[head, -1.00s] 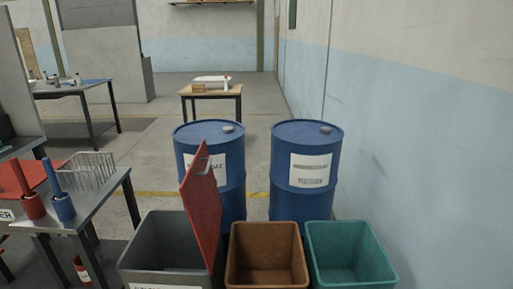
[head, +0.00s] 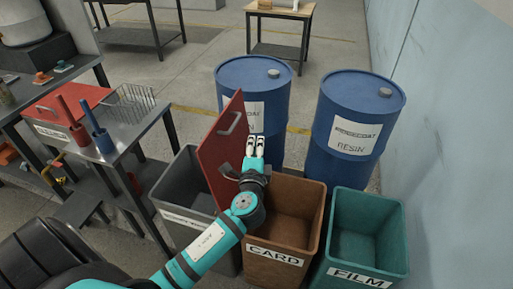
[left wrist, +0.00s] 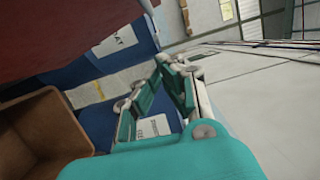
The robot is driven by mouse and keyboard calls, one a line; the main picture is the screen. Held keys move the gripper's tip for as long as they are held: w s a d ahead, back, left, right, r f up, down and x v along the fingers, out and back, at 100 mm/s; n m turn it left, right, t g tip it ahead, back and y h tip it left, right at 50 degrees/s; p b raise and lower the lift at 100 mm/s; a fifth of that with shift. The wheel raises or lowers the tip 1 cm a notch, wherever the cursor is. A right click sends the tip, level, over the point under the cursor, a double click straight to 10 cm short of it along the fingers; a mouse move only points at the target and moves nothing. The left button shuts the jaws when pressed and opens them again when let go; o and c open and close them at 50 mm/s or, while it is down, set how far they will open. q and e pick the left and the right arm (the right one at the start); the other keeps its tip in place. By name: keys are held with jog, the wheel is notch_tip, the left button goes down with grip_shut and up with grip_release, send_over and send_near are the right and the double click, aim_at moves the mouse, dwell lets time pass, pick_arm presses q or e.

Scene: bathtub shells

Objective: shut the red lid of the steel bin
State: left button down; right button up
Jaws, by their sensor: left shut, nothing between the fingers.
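The steel bin (head: 172,180) is grey and stands at the left of a row of bins, its mouth open. Its red lid (head: 218,152) stands steeply raised along the bin's right side, with a grey handle (head: 231,123) near its top. My left gripper (head: 255,141) is shut and empty, at the right of the lid, above the brown bin's back part. I cannot tell whether it touches the lid. The left wrist view shows the gripper fingers (left wrist: 160,88) and a dark red surface, likely the lid (left wrist: 60,35), at upper left. My right gripper is not in view.
The brown CARD bin (head: 270,253) and green FILM bin (head: 345,268) stand right of the steel bin. Two blue drums (head: 268,80) (head: 382,97) stand behind. A metal table (head: 140,127) with a wire basket is at left; a wall is at right.

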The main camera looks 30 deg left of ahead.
pick_arm(q)
jog(key=w+a+p, duration=0.1)
jog(key=w+a, duration=0.2)
jog(key=a, duration=0.2)
jog(key=shift+a+p, duration=0.4)
jog(key=shift+w, duration=0.1)
jog(key=shift+r, duration=0.1)
